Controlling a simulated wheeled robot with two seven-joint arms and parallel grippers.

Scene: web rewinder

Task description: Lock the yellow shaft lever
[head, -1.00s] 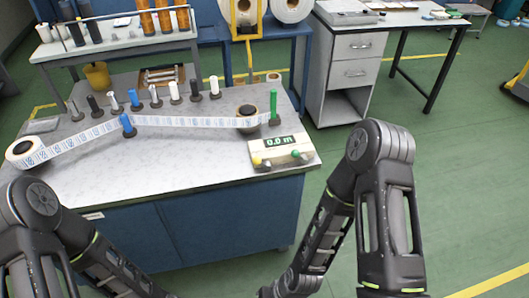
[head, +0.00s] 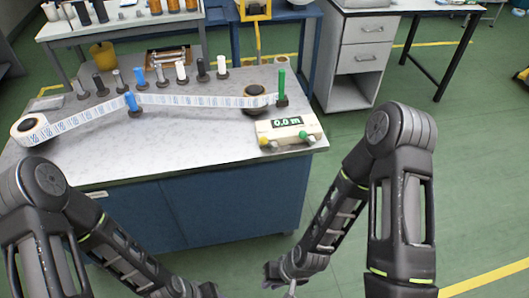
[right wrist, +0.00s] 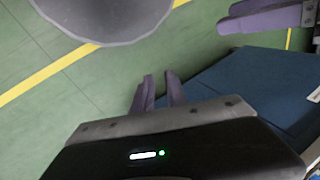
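A cream counter box (head: 287,129) reading 0.0 m sits at the bench's front right corner. A yellow knob (head: 264,141) is at its left front and a green knob (head: 303,136) at its right front. I cannot tell for certain which part is the yellow shaft lever. My right gripper (head: 290,287) is low in front of the bench, partly cut off by the frame edge. Its two purple fingers (right wrist: 159,80) are apart with nothing between them. My left gripper is mostly cut off in the head view; purple fingers (right wrist: 245,17) show at the upper right of the right wrist view.
A printed label web (head: 205,101) runs across the bench top (head: 190,145) from a left roll (head: 30,129) past a blue post (head: 131,104) to a roll by the green post (head: 282,86). Several posts stand behind it.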

